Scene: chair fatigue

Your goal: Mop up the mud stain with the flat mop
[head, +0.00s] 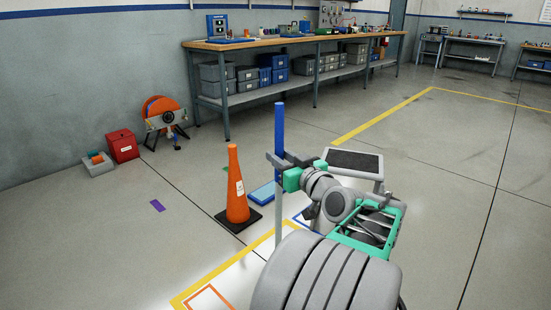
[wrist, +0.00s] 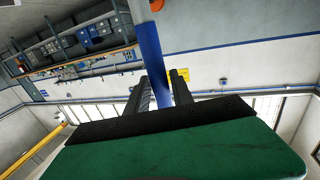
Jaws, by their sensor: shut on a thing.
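The flat mop's handle (head: 279,130) stands near upright in the head view, blue at the top and grey below. In the wrist view the blue handle (wrist: 150,55) passes between the two dark fingers (wrist: 162,92). The lower end of the pole runs down toward my body; I cannot make out the mop head there. I cannot make out a mud stain in either view.
An orange cone (head: 237,185) stands left of the handle, with a flat blue item (head: 265,194) behind it. A purple piece (head: 157,205) lies on the floor. A red box (head: 123,145) and orange reel (head: 163,112) are near the wall. A workbench (head: 300,39) stands behind. Floor at right is open.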

